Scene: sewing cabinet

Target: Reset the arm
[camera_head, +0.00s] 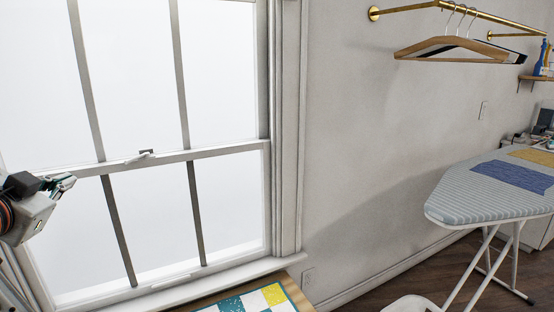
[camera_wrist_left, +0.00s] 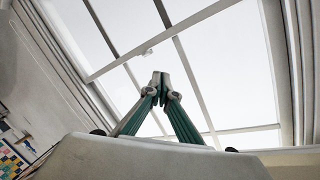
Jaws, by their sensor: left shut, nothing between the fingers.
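My left gripper (camera_head: 65,181) is at the left edge of the head view, raised in front of the window (camera_head: 145,220). In the left wrist view its two green-sided fingers (camera_wrist_left: 160,77) meet at the tips, with nothing between them. The window fills the background of that view. My right gripper shows in neither view.
A patchwork cloth (camera_head: 250,299) lies on a wooden surface below the window. An ironing board (camera_head: 470,205) with blue and yellow cloths stands at the right. Wooden hangers (camera_head: 450,46) hang from a brass rail (camera_head: 490,16).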

